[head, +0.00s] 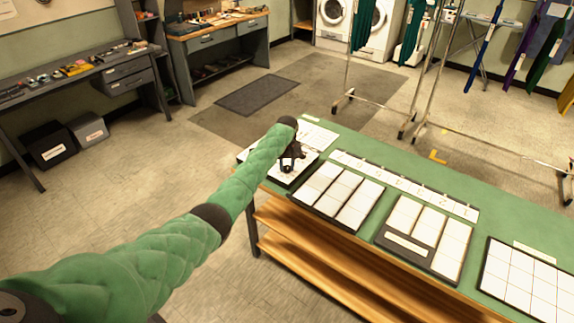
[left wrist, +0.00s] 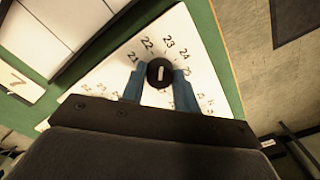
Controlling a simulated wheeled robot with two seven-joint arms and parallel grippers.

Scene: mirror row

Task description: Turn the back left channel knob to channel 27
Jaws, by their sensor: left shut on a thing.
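The channel knob (left wrist: 162,72) is round and black with a short white line across its top. It stands on a white dial plate (left wrist: 98,68) with numbers printed around it; 21, 22, 23 and 24 are readable beyond the knob. The white line runs nearly upright in the left wrist view, toward the gap between 22 and 23; I cannot tell which end is the pointer. My left gripper (left wrist: 159,78) has its blue fingers shut on the knob's two sides. In the head view, my left gripper (head: 288,163) hides the knob at the green table's back left.
On the green table (head: 390,165), a long numbered strip (head: 400,185) and white-tiled panels (head: 337,193) lie to the right of my left gripper. A second panel (head: 425,235) with a dark frame lies nearer. Clothes racks (head: 410,100) stand behind the table.

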